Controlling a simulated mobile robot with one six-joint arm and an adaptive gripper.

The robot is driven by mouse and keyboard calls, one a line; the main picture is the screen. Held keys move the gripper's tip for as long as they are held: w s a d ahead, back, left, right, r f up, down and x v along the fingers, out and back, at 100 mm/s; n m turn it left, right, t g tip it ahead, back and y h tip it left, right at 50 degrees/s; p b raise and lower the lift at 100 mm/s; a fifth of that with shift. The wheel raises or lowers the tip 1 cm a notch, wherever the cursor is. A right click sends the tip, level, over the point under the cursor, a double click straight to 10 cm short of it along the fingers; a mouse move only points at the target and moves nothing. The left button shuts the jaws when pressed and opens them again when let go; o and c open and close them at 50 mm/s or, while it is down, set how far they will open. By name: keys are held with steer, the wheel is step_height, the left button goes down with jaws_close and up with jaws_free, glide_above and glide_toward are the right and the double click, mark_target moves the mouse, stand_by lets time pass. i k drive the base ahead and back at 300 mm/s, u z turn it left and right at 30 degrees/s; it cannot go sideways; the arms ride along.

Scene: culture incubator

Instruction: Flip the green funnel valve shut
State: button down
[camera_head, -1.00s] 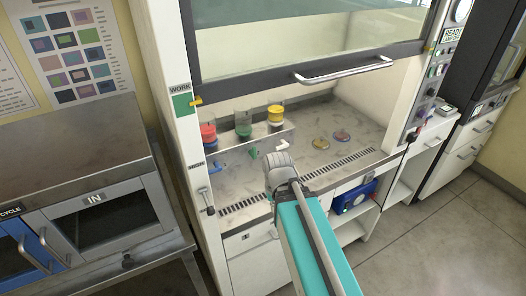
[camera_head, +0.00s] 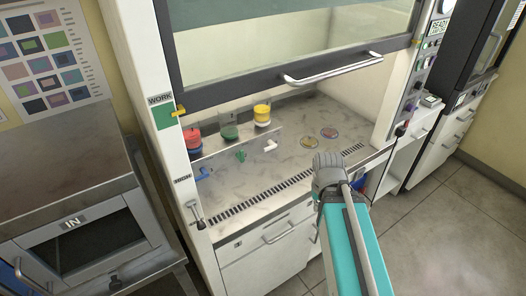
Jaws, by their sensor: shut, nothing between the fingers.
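The green funnel (camera_head: 229,132) stands in a rack inside the hood, between a red one (camera_head: 193,141) and a yellow one (camera_head: 262,114). Its green valve handle (camera_head: 241,155) shows on the front face of the rack below it. A blue valve handle (camera_head: 202,174) is to its left and a white one (camera_head: 270,145) to its right. My arm reaches up from the bottom right, with its grey end link (camera_head: 330,172) at the hood's front edge, right of and nearer than the green valve. My gripper's fingers are hidden behind this link.
Two small round dishes (camera_head: 309,141) lie on the hood floor, right of the rack. The raised sash has a metal handle (camera_head: 333,69) above the opening. A slotted grille (camera_head: 279,188) runs along the front edge. The hood floor before the rack is clear.

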mark_target(240, 156)
steer(key=z, duration=0.75)
steer(key=k, duration=0.1)
steer(key=u, duration=1.25)
